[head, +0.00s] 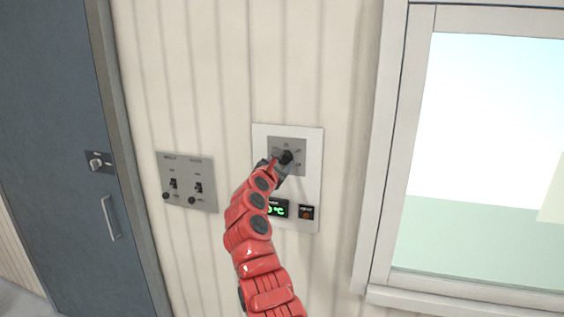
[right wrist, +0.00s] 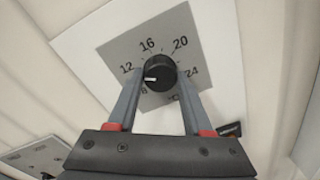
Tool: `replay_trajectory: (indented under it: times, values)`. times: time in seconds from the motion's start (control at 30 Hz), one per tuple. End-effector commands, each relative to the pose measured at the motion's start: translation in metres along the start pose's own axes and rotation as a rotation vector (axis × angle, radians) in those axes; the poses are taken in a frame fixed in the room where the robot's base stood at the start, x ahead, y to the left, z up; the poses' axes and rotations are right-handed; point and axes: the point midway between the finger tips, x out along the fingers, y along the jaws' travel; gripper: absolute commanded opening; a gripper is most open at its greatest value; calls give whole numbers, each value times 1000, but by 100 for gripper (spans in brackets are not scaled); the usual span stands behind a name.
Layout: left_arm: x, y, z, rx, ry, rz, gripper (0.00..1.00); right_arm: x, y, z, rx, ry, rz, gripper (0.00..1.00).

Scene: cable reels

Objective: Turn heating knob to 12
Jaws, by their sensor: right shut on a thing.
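The heating knob (right wrist: 160,72) is black and round, on a grey dial plate marked 8, 12, 16, 20 and 24. Its white mark points left and slightly down, between 8 and 12. In the head view the knob (head: 286,157) sits on the upper part of a white wall panel (head: 312,180). My right gripper (right wrist: 161,80) is shut on the knob, one finger on each side; in the head view the gripper (head: 281,161) partly covers the dial. A green digital display (head: 277,210) below ends in "°C"; my arm hides its left part. My left gripper is not in view.
A grey switch panel (head: 187,196) with two switches is left of the heating panel. A blue-grey door (head: 55,130) is far left, and a window (head: 480,150) is at right.

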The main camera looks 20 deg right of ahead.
Motion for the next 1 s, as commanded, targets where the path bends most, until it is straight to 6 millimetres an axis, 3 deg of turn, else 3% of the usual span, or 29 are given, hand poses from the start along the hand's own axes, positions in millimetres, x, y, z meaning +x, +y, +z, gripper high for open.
replay_trajectory:
  times: [0.03, 0.07, 0.2, 0.67, 0.87, 1.0]
  values:
    - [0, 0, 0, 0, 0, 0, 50, 0, -1, -2, -1, 3, -2, 0]
    - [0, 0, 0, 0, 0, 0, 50, 0, -1, -2, -1, 3, -2, 54]
    - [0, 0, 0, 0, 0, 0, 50, 0, -1, -2, 0, 2, -1, 79]
    - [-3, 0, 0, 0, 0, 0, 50, -7, 0, -2, 1, -1, 1, 80]
    - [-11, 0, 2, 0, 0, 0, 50, -31, -1, -4, 3, 1, 4, 80]
    - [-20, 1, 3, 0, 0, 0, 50, -57, -1, -5, 4, 1, 5, 80]
